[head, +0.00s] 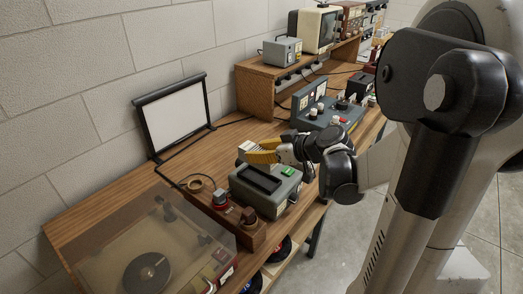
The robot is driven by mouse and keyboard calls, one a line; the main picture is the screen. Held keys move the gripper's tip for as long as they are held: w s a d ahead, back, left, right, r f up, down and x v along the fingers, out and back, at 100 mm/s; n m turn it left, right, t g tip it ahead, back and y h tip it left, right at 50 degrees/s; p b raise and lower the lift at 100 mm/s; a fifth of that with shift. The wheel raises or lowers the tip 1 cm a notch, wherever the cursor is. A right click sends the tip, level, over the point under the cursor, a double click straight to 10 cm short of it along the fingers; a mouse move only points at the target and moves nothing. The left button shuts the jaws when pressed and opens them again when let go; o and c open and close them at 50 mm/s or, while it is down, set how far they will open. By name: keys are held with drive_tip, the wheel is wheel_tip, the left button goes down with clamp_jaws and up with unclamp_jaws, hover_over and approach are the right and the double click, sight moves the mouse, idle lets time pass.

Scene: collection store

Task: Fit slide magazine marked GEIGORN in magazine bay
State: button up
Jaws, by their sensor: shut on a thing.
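A yellow slide magazine (262,157) with pale slides along its top is held by my gripper (284,150), which is shut on its right end. Any marking on it is too small to read. The magazine is just above and behind a grey-green projector (285,199) on the bench. The projector has a long dark open slot in its top, the magazine bay (260,179), and a small green patch beside it. From this angle I cannot tell how high the magazine is above the bay. My gripper's fingertips are partly hidden.
A small white screen (175,115) on a black frame stands behind on the wooden bench (135,178). A turntable under a clear cover (150,255) and a wooden block with knobs (232,222) are in front. A grey-blue control box (325,112) stands behind my gripper.

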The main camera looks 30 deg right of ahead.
sight(275, 169)
drive_tip(key=shift+d+f+b, duration=0.15)
drive_tip(key=shift+f+b, duration=0.25)
drive_tip(key=shift+f, duration=0.1)
wheel_tip(275, 169, down, 5)
drive_tip(key=b, duration=0.4)
drive_tip(key=shift+r, duration=0.1)
drive_tip(key=shift+f+b, duration=0.55)
drive_tip(key=shift+f, duration=0.05)
idle(0.9)
drive_tip(key=o, duration=0.9)
drive_tip(key=shift+o, duration=0.2)
drive_tip(key=shift+p+v, duration=2.4)
drive_tip(key=shift+v, duration=3.1)
